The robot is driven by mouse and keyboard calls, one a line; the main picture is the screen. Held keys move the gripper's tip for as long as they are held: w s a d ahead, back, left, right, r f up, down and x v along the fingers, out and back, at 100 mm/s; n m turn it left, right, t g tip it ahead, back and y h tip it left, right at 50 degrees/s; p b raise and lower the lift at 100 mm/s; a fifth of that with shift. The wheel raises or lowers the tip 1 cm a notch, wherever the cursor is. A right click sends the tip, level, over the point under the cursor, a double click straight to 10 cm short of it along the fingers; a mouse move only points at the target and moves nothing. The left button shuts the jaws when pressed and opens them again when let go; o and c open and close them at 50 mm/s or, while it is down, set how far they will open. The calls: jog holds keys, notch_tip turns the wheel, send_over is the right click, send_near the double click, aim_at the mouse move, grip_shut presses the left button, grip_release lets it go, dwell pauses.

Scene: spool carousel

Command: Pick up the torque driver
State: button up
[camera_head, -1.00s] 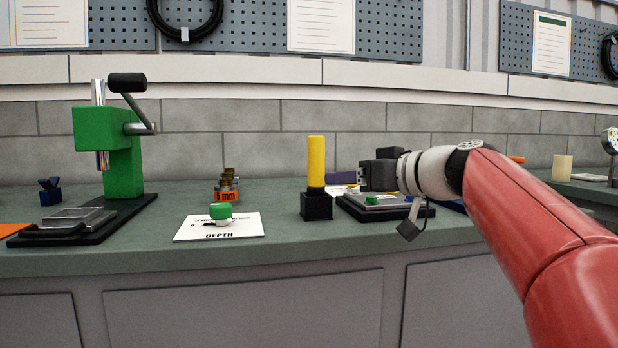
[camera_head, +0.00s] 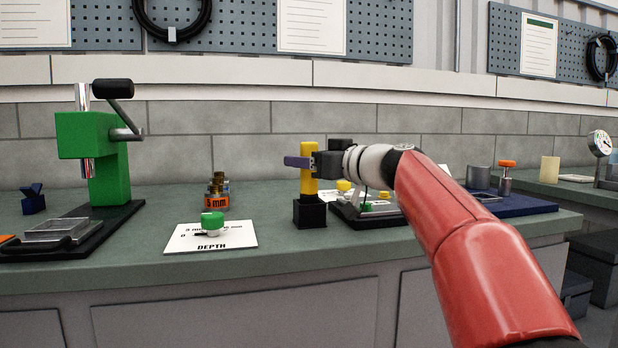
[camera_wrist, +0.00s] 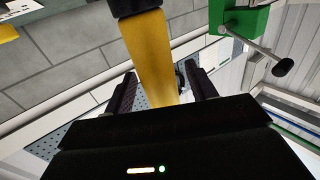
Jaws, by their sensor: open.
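The torque driver, taken here as the upright tool with the yellow handle (camera_head: 308,186), stands in a black block (camera_head: 309,213) on the green bench. My gripper (camera_head: 307,162) is level with the upper part of the handle, and a finger crosses in front of it. In the wrist view the yellow handle (camera_wrist: 150,50) runs between the two spread fingers of my gripper (camera_wrist: 160,83). Part of the handle is hidden by the finger in the head view.
A green press (camera_head: 93,160) stands at the left. A white DEPTH card (camera_head: 211,237) with a green knob (camera_head: 212,222) lies left of the block. A fixture with yellow knobs (camera_head: 343,186) sits close right, partly under my arm. A blue tray (camera_head: 520,206) is farther right.

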jog(key=c, duration=1)
jog(key=shift+s+r, duration=0.1)
